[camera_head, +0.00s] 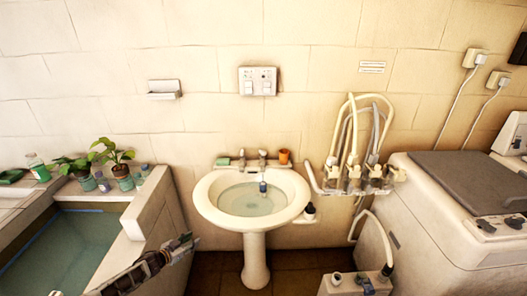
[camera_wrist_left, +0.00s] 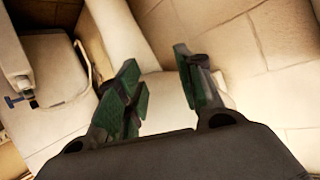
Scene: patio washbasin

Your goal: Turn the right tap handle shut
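The white pedestal washbasin (camera_head: 205,205) stands against the tiled wall in the middle of the head view, with water in its bowl. Two small grey taps stand on its back ledge: the left tap (camera_head: 242,160) and the right tap (camera_head: 262,159). They are too small to tell how far each handle is turned. My left gripper (camera_head: 184,246) is low and left of the basin, well apart from the taps. In the left wrist view my left gripper (camera_wrist_left: 163,95) has its green-padded fingers spread, with nothing between them. My right gripper is in neither view.
A water-filled tub (camera_head: 65,250) with potted plants (camera_head: 112,155) on its ledge is at left. An orange cup (camera_head: 284,156) stands by the right tap. A hose rack (camera_head: 350,180) and a white appliance (camera_head: 430,220) are at right. A small grey-blue thing (camera_head: 263,187) shows over the bowl.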

